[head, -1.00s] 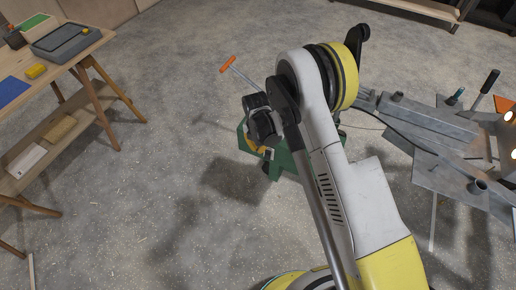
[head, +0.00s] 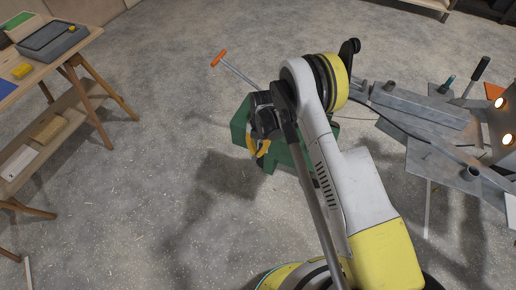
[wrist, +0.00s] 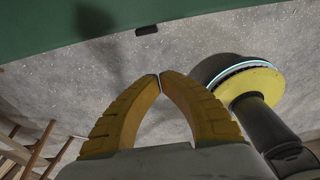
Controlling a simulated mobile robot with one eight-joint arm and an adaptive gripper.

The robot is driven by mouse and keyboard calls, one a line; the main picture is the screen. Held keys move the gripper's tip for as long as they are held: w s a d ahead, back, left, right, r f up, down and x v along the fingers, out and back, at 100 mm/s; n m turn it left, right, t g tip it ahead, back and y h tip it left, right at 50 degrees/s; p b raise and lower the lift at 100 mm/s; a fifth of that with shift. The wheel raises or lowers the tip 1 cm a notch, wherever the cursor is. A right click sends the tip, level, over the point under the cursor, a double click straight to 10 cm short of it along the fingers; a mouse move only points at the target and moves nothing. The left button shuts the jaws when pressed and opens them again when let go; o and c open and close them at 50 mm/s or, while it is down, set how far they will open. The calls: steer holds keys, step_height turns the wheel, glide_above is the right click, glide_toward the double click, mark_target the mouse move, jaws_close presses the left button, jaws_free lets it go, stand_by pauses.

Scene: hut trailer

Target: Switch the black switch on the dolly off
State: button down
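The green dolly (head: 290,157) stands on the floor in the head view, partly hidden behind my arm. Its rod with an orange handle (head: 218,58) leans up to the left. In the wrist view a green surface of the dolly (wrist: 70,25) fills the top edge. A small dark block (wrist: 146,30) sits at its lower edge; I cannot tell if this is the black switch or which way it is set. My gripper (head: 262,151) is at the near left side of the dolly. In the wrist view its yellow fingers (wrist: 160,75) meet at the tips, empty, below the dark block.
A wooden table (head: 75,45) with a grey tray and a lower shelf stands at the left. A grey metal workbench (head: 425,115) with tools and lit lamps stands close on the right. The floor between the table and the dolly is clear.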

step_height(320, 180, down, 6)
steer(key=w+d+b, duration=0.1)
steer(key=w+b, duration=0.1)
steer(key=b, duration=0.1)
steer(key=shift+w+f, duration=0.15)
steer(key=shift+w, duration=0.2)
